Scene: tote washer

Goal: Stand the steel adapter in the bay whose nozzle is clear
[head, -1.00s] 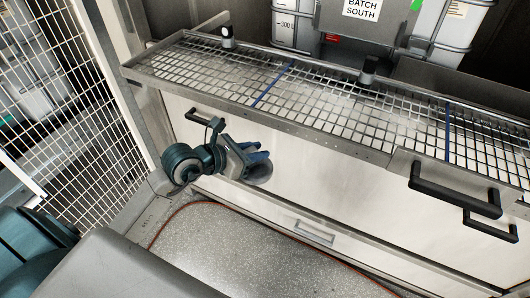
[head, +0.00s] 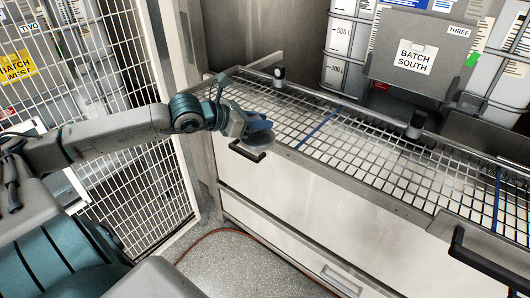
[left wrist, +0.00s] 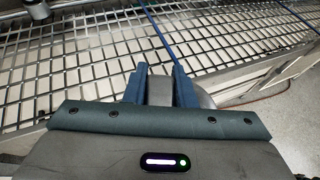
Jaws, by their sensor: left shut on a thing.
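My left gripper (head: 257,126) is at the near left edge of the wire grid, its blue fingers shut on the grey steel adapter (head: 262,143). Mostly the adapter's rounded grey edge shows below the fingers. In the left wrist view the adapter (left wrist: 160,90) shows between the two fingers, with the grid beyond. The grid shelf (head: 350,150) is split into bays by blue strips (head: 317,130). One dark-topped nozzle (head: 279,76) stands at the back of the left bay, another (head: 415,125) at the back of the middle bay. My right gripper is out of view.
A white mesh gate (head: 125,185) stands left of the washer. A black handle (head: 247,151) is on the front just below my gripper, and another (head: 485,262) is at lower right. Behind the grid stand totes and a "BATCH SOUTH" sign (head: 416,57).

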